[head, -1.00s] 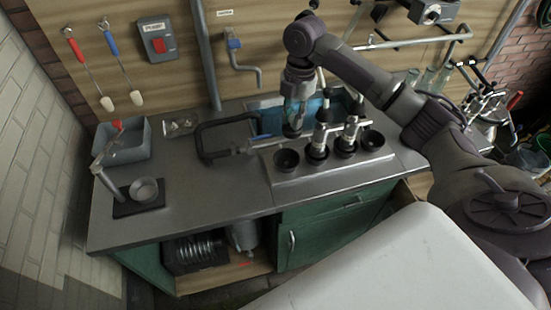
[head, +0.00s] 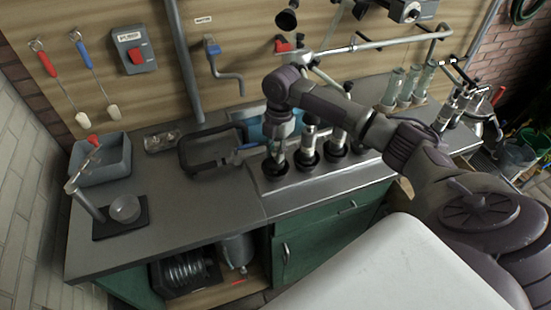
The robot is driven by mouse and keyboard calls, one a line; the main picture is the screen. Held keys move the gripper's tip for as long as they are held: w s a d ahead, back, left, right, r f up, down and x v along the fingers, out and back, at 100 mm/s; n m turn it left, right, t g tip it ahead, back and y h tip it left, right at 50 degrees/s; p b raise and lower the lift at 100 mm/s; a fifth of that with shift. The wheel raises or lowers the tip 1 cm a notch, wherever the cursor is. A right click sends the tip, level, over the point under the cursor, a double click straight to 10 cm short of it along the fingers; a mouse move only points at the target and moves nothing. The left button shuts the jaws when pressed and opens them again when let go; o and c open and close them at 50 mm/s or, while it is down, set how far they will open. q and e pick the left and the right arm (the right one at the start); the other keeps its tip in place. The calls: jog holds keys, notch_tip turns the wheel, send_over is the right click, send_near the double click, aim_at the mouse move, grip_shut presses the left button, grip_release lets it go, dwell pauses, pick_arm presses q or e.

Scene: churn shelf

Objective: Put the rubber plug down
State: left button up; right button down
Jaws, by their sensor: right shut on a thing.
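My right gripper (head: 279,147) points down from the arm that comes in from the right. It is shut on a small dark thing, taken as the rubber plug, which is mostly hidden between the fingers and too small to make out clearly. The fingertips are just above the leftmost black cup (head: 274,168) of a metal rack (head: 300,180) on the bench. I cannot tell whether the held thing touches that cup. My left gripper is not in view.
Teat cups (head: 308,140) stand in the rack close to the right of the gripper. A black clamp-like frame (head: 186,160) lies to the left. The grey bench (head: 190,215) is clear at the front.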

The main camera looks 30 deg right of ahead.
notch_tip(320, 180, down, 3)
jog(key=shift+f+p, duration=0.2)
jog(key=shift+p, duration=0.15)
jog(key=shift+f, duration=0.15)
jog(key=c, duration=1)
grip_release()
notch_tip(320, 180, up, 12)
jog(key=d+b, duration=0.1)
jog(key=b, duration=0.1)
jog(key=shift+w+d, duration=0.15)
jog(key=shift+w, duration=0.1)
